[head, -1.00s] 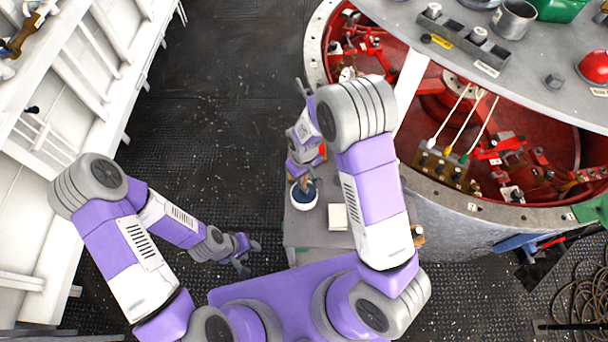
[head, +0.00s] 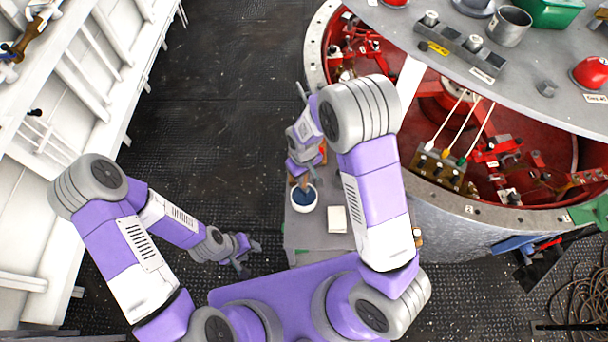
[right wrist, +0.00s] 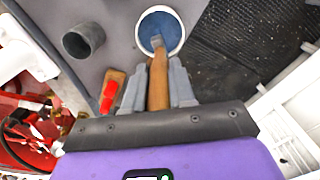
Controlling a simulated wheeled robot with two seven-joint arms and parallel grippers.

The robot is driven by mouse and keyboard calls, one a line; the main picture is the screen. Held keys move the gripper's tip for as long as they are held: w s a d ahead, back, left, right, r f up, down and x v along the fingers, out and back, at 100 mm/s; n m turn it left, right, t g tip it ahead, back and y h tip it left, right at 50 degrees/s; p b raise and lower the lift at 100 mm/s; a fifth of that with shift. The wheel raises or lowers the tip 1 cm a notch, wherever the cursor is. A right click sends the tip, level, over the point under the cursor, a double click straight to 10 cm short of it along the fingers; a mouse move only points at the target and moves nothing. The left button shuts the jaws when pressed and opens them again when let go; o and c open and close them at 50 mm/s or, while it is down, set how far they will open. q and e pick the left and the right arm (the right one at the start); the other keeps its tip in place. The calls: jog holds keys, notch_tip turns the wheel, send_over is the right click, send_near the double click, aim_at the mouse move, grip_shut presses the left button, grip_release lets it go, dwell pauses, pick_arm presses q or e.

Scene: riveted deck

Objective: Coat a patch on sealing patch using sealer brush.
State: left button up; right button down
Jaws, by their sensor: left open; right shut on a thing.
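The sealer brush (right wrist: 158,85) has a wooden handle, gripped between the fingers of my right gripper (right wrist: 157,85). Its bristle end is over or in a white pot (right wrist: 176,18) of blue stuff; I cannot tell if it touches. In the head view the pot (head: 304,198) stands on a grey table, with my right gripper (head: 301,178) just beyond it. My left gripper (head: 246,258) is open and empty, left of the table over the floor. I cannot make out the sealing patch for certain; a pale square pad (head: 337,219) lies right of the pot.
A grey cup (right wrist: 83,40) and a wooden-handled tool with a red part (right wrist: 110,92) show beside my right gripper. A round red-lined housing (head: 500,150) with a grey top fills the right. White shelving (head: 70,90) lines the left. Dark floor lies between.

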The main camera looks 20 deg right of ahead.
jog(key=shift+r+p, duration=1)
jog(key=shift+r, duration=1.15)
